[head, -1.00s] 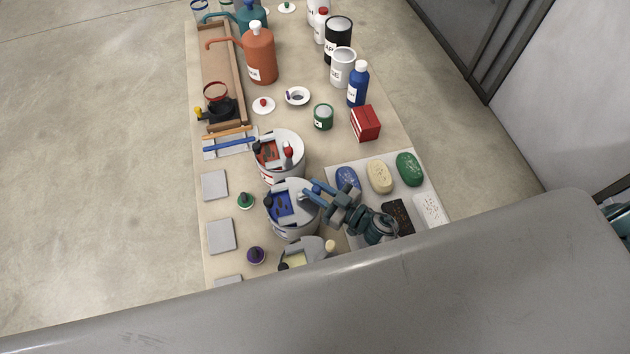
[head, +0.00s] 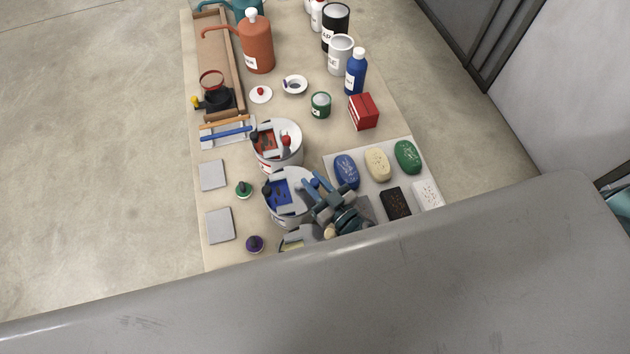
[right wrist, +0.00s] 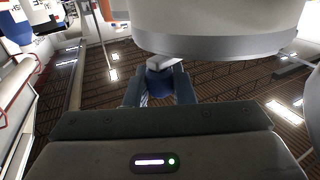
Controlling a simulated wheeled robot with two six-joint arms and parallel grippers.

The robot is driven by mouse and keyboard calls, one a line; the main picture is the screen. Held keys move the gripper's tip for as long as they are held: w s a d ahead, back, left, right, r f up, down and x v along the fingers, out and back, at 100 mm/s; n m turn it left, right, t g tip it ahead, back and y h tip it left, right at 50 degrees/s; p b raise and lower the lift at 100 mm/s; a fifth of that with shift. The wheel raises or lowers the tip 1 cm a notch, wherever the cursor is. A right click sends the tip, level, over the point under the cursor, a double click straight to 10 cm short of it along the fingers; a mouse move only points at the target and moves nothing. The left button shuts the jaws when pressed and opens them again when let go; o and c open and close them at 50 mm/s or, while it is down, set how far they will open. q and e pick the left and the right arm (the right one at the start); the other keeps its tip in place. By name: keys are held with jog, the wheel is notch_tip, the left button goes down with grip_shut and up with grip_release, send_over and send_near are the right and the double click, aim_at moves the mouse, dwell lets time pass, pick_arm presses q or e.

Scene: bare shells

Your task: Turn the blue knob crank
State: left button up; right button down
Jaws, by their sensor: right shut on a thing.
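The blue crank pot (head: 283,209) is a white round tub with a blue inside, in the middle of the table in the head view. Its blue knob (head: 314,183) is at the tub's right rim, partly covered by my right gripper (head: 316,188). In the right wrist view the blue knob (right wrist: 159,84) sits between the two fingers of my right gripper (right wrist: 159,92), which is shut on it. A pale rounded body (right wrist: 215,22) fills the top there, just above the knob. My left gripper is in neither view.
A similar tub with a red knob (head: 286,140) stands just behind, and a yellowish one (head: 297,239) just in front, partly hidden. A light mat (head: 336,160) at right carries several oval and square pieces. Grey square plates (head: 213,175) lie at left.

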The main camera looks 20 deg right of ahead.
jog(key=shift+r, duration=0.1)
jog(key=c, duration=1.3)
grip_release()
